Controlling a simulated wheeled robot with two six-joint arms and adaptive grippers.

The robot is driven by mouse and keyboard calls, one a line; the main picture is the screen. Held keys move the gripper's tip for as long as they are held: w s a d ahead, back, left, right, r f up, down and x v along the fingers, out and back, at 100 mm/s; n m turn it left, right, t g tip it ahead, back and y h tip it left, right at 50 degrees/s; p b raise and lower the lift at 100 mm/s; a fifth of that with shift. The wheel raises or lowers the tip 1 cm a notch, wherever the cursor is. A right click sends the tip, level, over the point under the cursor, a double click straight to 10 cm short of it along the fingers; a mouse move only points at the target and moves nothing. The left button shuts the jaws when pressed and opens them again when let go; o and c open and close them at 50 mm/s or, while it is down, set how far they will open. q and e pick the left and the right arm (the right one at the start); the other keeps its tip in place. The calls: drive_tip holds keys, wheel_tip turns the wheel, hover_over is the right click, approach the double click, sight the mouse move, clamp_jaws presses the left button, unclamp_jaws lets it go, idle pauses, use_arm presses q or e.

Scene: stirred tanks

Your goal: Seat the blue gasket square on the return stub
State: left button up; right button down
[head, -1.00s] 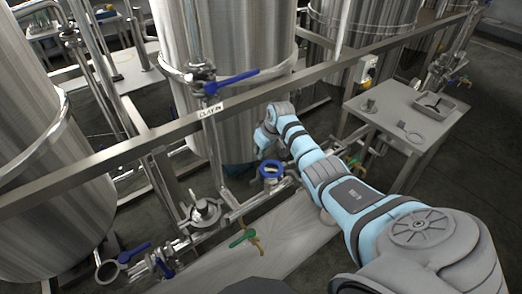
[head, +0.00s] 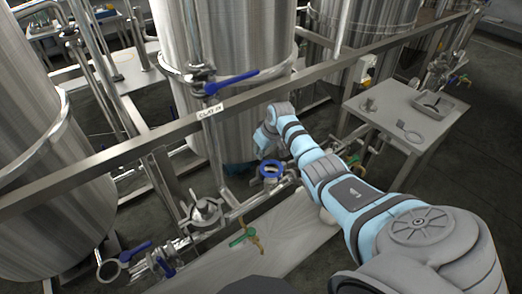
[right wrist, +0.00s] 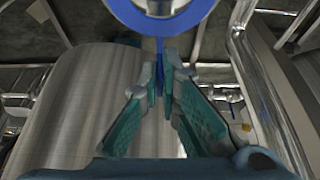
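The blue gasket (head: 271,179) is a flat ring with a tab, beside the large steel tank in the head view. In the right wrist view the ring (right wrist: 198,18) fills the top edge and its tab points down between the fingers. My right gripper (right wrist: 159,88) is shut on this tab; in the head view the gripper (head: 262,152) is partly hidden by its own wrist. A pale metal surface shows through the ring, possibly the return stub, but I cannot tell whether the gasket touches it or lies square. My left gripper is out of view.
A steel rail (head: 120,155) crosses in front of the tanks. A blue-handled valve (head: 232,82) stands left of my right arm, and a green-handled valve (head: 243,237) lies lower. A side table (head: 392,117) at right holds a tray (head: 440,104) and small parts.

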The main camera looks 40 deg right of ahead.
drive_tip(key=shift+r, duration=0.1)
idle(0.6)
drive_tip(key=shift+f+b, duration=0.9)
drive_tip(key=shift+f, duration=0.7)
drive_tip(key=c, duration=1.7)
unclamp_jaws()
drive_tip(key=shift+f, duration=0.1)
drive_tip(key=shift+r, duration=0.2)
drive_tip(key=v, duration=1.1)
drive_tip(key=shift+s+r, duration=0.2)
drive_tip(key=shift+r, duration=0.1)
